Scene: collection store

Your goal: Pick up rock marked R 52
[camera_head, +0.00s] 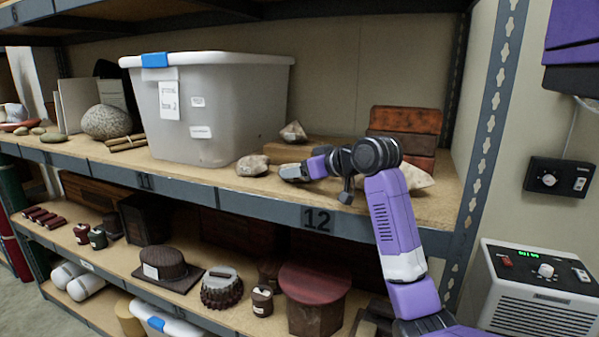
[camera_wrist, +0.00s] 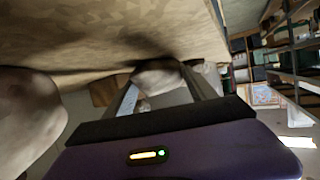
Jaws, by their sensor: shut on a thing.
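My gripper (camera_head: 292,173) is low over the upper shelf board, pointing left. In the wrist view, a pale rock (camera_wrist: 158,76) sits between the two fingers of my gripper (camera_wrist: 160,85), which are shut on it. No mark on this rock is legible, so I cannot tell whether it reads R 52. In the head view the fingers largely hide what they hold. A pale brown rock (camera_head: 252,165) lies just left of the fingertips. Another rock (camera_head: 293,132) sits behind, on a low brown box. A larger whitish rock (camera_head: 416,178) lies partly behind my arm.
Reddish-brown blocks (camera_head: 405,121) are stacked at the back right. A slotted metal post (camera_head: 488,120) rises right of my arm. The lower shelf holds several objects.

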